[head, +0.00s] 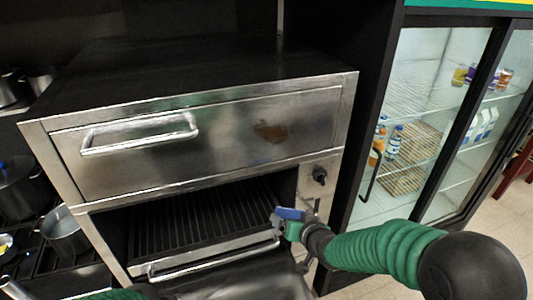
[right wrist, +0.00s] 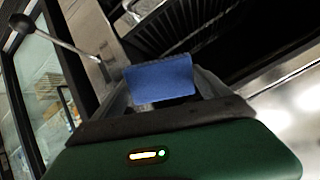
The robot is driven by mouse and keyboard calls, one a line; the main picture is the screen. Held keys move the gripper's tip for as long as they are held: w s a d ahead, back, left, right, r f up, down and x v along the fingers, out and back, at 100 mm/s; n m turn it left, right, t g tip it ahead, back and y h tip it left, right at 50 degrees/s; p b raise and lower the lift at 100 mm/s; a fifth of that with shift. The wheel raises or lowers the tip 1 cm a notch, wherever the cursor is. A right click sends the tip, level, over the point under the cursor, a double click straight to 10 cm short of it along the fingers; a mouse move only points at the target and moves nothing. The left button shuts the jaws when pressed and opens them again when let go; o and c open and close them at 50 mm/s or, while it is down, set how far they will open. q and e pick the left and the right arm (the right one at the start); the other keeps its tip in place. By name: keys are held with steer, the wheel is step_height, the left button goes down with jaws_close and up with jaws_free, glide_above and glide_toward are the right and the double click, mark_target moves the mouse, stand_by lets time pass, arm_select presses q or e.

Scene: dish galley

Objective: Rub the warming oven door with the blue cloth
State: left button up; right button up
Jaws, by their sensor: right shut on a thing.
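The warming oven is a steel cabinet in the head view. Its upper door (head: 225,135) is shut, with a bar handle (head: 140,134) at left and a brown stain (head: 270,132) right of the middle. My right gripper (head: 283,219) is shut on the blue cloth (head: 290,213), in front of the lower opening's right side, below and apart from the upper door. In the right wrist view the cloth (right wrist: 160,81) is a flat blue piece between the fingers. My left gripper is out of view; only a bit of green arm shows at the bottom edge.
The lower compartment is open, showing a dark ribbed rack (head: 205,218) and a bar handle (head: 210,262) below it. A control knob (head: 319,176) sticks out at right. A glass-door fridge (head: 425,120) stands right, and pots (head: 62,232) on a stove at left.

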steer(key=a+r+t+p, duration=0.1)
steer(key=r, duration=0.3)
steer(key=w+a+r+t+p, duration=0.1)
steer(key=r, duration=0.3)
steer(key=w+a+r+t+y+p, duration=0.1)
steer(key=r+t, duration=0.1)
steer(key=r, duration=0.2)
steer(key=shift+w+a+p, duration=0.2)
steer(key=shift+a+p, duration=0.15)
steer(key=shift+p, duration=0.05)
steer(key=a+r+t+y+p, duration=0.15)
steer(key=a+r, duration=0.25)
steer(key=r, duration=0.4)
steer(key=shift+t, duration=0.35)
steer(key=p+x, duration=0.1)
steer(key=x, duration=0.1)
steer(key=d+p+x, duration=0.1)
steer(key=x, duration=0.2)
steer(key=shift+w, duration=0.4)
steer(key=shift+w+a, duration=0.15)
steer(key=shift+a, duration=0.6)
steer(key=shift+d, duration=0.1)
steer(key=shift+w+d, duration=0.25)
steer(key=shift+d, duration=0.05)
steer(key=shift+w+a, duration=0.1)
steer(key=shift+a, duration=0.05)
